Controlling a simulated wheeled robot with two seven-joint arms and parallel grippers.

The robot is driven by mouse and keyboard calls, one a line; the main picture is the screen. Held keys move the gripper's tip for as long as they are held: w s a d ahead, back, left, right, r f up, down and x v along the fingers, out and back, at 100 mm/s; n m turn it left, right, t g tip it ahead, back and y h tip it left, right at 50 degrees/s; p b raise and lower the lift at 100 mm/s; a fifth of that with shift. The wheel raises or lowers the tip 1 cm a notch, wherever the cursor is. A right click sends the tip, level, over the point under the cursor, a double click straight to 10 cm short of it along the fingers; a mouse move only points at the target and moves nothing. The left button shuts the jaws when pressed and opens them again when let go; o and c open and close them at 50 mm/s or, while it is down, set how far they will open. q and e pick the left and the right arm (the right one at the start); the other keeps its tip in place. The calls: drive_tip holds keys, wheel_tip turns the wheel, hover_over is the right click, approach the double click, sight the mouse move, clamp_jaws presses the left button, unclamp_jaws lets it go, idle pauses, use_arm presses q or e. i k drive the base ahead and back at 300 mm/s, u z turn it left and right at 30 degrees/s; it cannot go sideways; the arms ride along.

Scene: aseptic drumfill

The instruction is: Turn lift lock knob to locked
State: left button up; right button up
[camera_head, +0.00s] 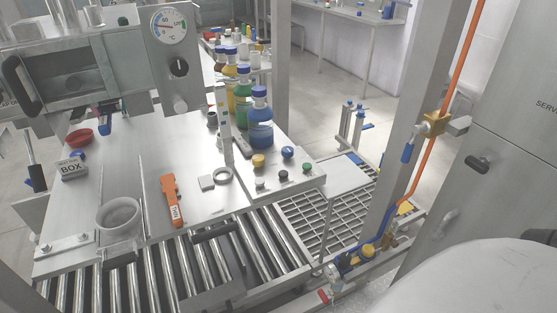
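No knob in view carries a label I can read as lift lock, so I cannot tell for certain which one it is. On the near right corner of the steel table is a small control panel with a yellow button (258,160), a blue knob (288,152), a green button (307,167), a black button (283,174) and a pale button (260,183). A black rotary knob (179,67) sits under a round dial gauge (168,25) on the upright steel panel. Neither of my grippers shows in this view.
Blue-capped bottles (260,125) stand behind the panel. A roller conveyor (210,262) runs in front. A post with orange pipe and valve (432,125) stands right, beside a grey cabinet (500,130).

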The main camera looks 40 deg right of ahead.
sight(259, 159)
drive_tip(key=z, duration=1.45)
drive_tip(key=i, duration=0.1)
drive_tip(key=u, duration=0.35)
